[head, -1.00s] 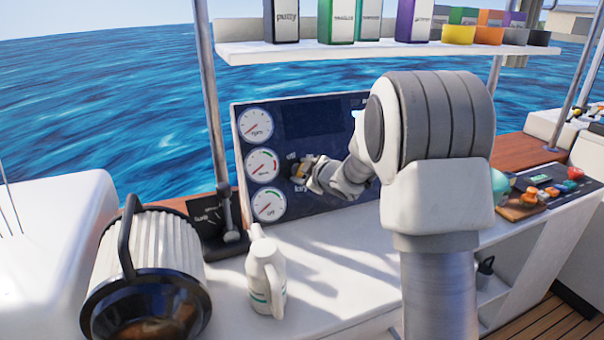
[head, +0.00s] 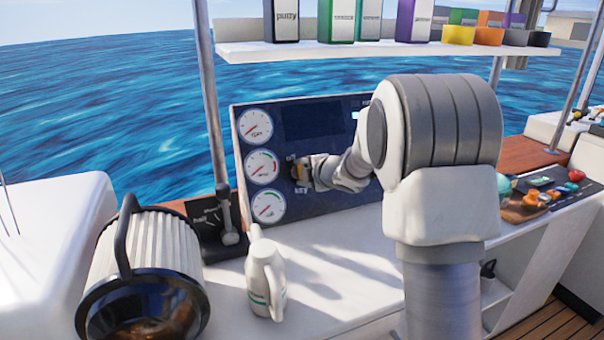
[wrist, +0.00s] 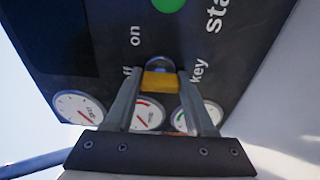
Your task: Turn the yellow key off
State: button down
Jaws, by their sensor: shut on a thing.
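The yellow key (wrist: 160,82) sits in its lock on the dark panel (head: 315,122). In the wrist view, its yellow bar lies crosswise between my two fingers, in front of a round metal lock. My gripper (wrist: 160,95) is shut on the yellow key. In the head view my gripper (head: 300,172) is at the panel, right of the gauges, and largely covers the key. The printed words "on" and "key" show near the key in the wrist view, and another word is partly hidden by a finger.
Several round gauges (head: 262,166) line the panel's left side. A green round button (wrist: 166,4) is near the key. A lever (head: 228,215) stands left of the panel, and a white bottle (head: 266,280) stands on the counter. A shelf (head: 380,50) with boxes hangs above.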

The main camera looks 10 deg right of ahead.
dwell(0.5)
jog(key=shift+c, duration=1.2)
grip_release()
jog(key=p+v, duration=0.4)
jog(key=v, duration=1.3)
jog(key=shift+s, duration=0.2)
jog(key=shift+r, duration=0.1)
jog(key=shift+d+r, duration=0.1)
